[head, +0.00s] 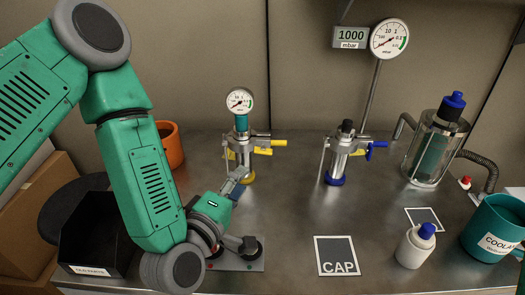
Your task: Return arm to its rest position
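My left arm comes in from the left of the head view, green with grey joints, and bends down and back up toward the bench. Its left gripper (238,182) is low over the metal bench, pointing up and right. It is right by the base of the left valve assembly (243,150), which has a round gauge on top and yellow handles. I cannot tell whether the gripper touches it. The fingers are small and dark, so their opening is unclear. My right arm and gripper are not in view.
A black parts bin (88,258) and an orange pot (170,143) stand beside my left arm. A second valve (340,155) with a blue handle is at centre right.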

